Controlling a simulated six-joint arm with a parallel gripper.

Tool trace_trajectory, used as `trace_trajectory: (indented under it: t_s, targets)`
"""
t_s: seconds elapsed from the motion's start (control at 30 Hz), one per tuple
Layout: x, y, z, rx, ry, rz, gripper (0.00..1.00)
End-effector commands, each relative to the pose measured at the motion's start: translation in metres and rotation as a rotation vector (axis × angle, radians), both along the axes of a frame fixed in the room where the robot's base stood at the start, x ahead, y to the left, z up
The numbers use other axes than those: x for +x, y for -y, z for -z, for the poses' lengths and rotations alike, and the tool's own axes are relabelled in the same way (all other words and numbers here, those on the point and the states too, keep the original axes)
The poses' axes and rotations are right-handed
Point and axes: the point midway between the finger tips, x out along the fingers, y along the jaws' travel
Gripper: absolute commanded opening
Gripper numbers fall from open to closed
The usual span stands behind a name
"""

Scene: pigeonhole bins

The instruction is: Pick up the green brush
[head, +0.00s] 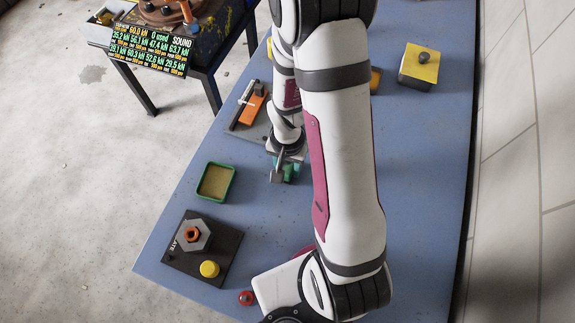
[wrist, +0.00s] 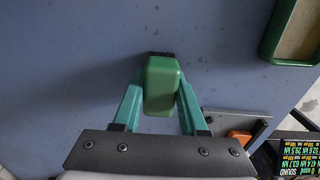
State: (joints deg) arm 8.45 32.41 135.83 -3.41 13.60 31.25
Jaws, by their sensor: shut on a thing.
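The green brush (wrist: 160,84) shows in the middle of the wrist view as a green block with a dark edge at its far end. My gripper (wrist: 160,100) has its two teal fingers on either side of the brush and is shut on it. In the head view my gripper (head: 285,170) is low over the blue table, right of the green-rimmed tray. The arm and gripper hide most of the brush there. I cannot tell whether the brush touches the table.
A green-rimmed tray (head: 202,184) lies left of my gripper. A dark plate (head: 230,240) holds a large nut and a yellow knob. Behind the gripper lies a plate with an orange block (head: 252,109). A yellow-topped box (head: 420,62) stands far right. The right side is mostly clear.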

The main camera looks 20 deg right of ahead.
Motion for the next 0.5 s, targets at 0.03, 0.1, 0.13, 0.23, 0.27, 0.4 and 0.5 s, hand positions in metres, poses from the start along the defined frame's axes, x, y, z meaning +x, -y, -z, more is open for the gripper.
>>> trace_trajectory:
  t_s: [0.03, 0.1, 0.13, 0.23, 0.27, 0.4, 0.5]
  targets:
    - [0.000, 0.000, -0.002, 0.000, 0.001, 0.000, 0.00]
    - [0.001, 0.000, -0.008, 0.000, 0.003, 0.000, 0.00]
    - [0.001, 0.000, -0.011, -0.001, 0.004, 0.000, 0.00]
    - [0.001, 0.000, -0.028, -0.001, 0.006, 0.000, 0.00]
    - [0.002, 0.000, -0.035, -0.001, 0.007, 0.000, 0.00]
    - [-0.016, 0.021, -0.056, -0.001, 0.004, 0.008, 0.00]
    - [-0.032, 0.039, -0.070, -0.001, 0.003, 0.008, 0.00]
